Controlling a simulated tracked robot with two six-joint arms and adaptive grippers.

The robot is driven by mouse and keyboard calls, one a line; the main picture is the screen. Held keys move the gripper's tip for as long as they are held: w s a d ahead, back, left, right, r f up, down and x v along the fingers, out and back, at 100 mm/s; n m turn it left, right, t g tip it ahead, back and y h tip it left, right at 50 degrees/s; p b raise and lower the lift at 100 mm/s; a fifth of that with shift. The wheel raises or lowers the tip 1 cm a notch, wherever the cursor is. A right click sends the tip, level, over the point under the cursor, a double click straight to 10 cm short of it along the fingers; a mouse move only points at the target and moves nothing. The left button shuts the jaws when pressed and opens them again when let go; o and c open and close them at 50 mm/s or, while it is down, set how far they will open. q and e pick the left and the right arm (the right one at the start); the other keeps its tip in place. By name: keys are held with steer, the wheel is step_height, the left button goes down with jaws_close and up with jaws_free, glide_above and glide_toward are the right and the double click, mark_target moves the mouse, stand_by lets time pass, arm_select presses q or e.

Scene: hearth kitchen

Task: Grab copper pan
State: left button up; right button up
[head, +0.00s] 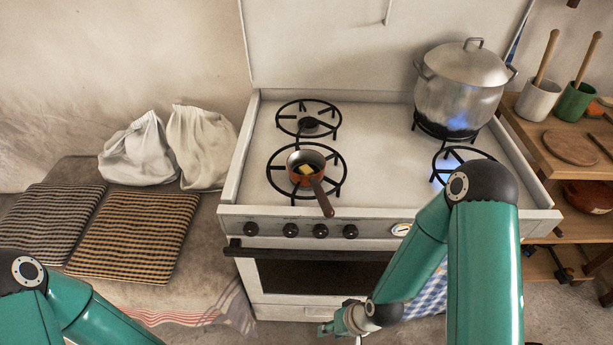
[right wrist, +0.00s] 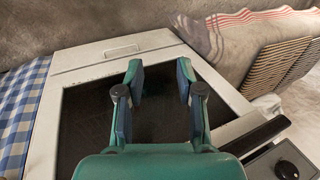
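The small copper pan (head: 293,170) sits on the front left burner (head: 337,179) of the white stove. A yellow piece lies in its dark inside. Its brown handle (head: 323,199) points toward the stove's front edge, slightly right. My right gripper (head: 328,328) is low in front of the oven door, below and apart from the pan. The right wrist view shows this gripper (right wrist: 161,78) open and empty, with the oven door behind its fingers; the pan is not in that view. My left arm shows at the lower left of the head view, but its gripper is out of view.
A large lidded metal pot (head: 459,95) stands on the back right burner above a blue flame. The front right burner (head: 455,160) also shows blue flame. The oven handle (head: 310,254) juts out at the front. A cushioned bench (head: 210,230) is left; a wooden shelf (head: 550,150) is right.

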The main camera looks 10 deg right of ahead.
steer(key=w+d+r+m+t+b, duration=0.2)
steer(key=w+d+r+m+t, duration=0.15)
steer(key=w, duration=0.45)
steer(key=m+t+y+b, duration=0.4)
steer(key=t+b, duration=0.2)
steer(key=t, duration=0.2)
glide_toward(322, 197)
steer(key=shift+g, duration=0.35)
steer(key=shift+d+f+b+x, duration=0.15)
steer(key=shift+b+x, duration=0.35)
steer(key=shift+x, duration=1.3)
steer(key=shift+d+f+b+x, duration=0.15)
steer(key=shift+b+x, duration=0.35)
steer(key=shift+x, duration=1.35)
steer(key=shift+d+f+b+x, duration=0.15)
steer(key=shift+b+x, duration=0.35)
steer(key=shift+x, duration=1.3)
steer(key=shift+w+r, duration=0.1)
steer(key=shift+w, duration=0.1)
jaws_close()
